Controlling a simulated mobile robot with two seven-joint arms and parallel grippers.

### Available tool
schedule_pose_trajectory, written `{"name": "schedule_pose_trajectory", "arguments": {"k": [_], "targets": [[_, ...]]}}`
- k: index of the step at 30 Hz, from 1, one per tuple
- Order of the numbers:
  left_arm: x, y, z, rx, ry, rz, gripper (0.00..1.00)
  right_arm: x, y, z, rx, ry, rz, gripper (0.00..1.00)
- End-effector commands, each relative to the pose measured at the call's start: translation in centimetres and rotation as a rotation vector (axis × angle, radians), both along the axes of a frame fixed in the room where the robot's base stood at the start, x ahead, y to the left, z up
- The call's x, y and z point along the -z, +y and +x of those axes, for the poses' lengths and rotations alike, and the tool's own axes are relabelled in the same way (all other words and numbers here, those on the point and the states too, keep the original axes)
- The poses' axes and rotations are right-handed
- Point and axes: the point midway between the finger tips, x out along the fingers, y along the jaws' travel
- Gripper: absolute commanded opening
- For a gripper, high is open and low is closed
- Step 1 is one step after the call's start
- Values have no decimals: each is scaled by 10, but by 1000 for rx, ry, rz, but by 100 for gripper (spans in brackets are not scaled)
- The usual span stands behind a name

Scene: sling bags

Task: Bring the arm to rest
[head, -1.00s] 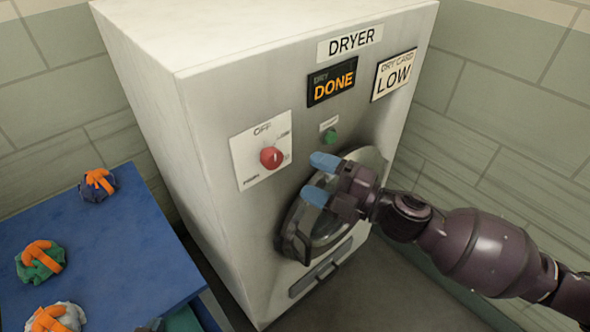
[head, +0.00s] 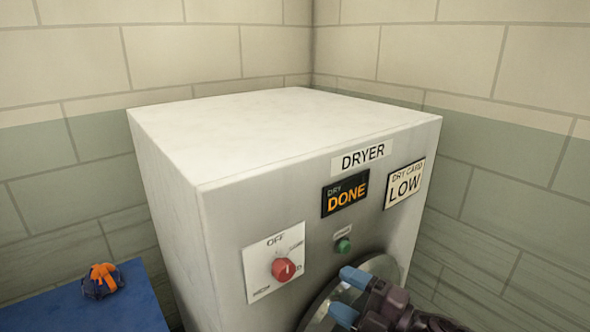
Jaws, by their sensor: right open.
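My right gripper (head: 350,295) is at the lower right of the head view, in front of the dryer's round door (head: 380,268). Its two blue fingertips are apart, with nothing seen between them. The dryer (head: 225,220) is a white box with a red knob (head: 284,269) and a green button (head: 343,246) on its front. Its display (head: 345,194) reads "DRY DONE", and a card (head: 405,184) beside it reads "DRY CARD LOW". The lower part of the door is out of view. My left gripper is not in view.
A blue table (head: 90,308) stands at the lower left, with a dark blue bundle tied with an orange band (head: 102,281) on it. Tiled walls (head: 480,150) close in behind and to the right of the dryer. The dryer's top (head: 280,120) is bare.

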Motion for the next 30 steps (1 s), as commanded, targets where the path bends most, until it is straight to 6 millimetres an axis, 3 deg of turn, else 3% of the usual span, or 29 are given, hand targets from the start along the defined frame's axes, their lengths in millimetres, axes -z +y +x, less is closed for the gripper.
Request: {"name": "schedule_pose_trajectory", "arguments": {"k": [5,10,14,20,24,30], "targets": [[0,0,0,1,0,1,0,-3,-22,32,168,130,134,69],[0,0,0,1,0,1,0,22,-46,40,315,296,277,69],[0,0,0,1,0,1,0,55,-69,37,436,441,391,69],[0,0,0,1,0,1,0,124,-110,7,647,688,584,69],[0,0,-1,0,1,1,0,174,-137,-31,790,836,705,69],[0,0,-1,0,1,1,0,233,-166,-98,974,979,829,69]]}}
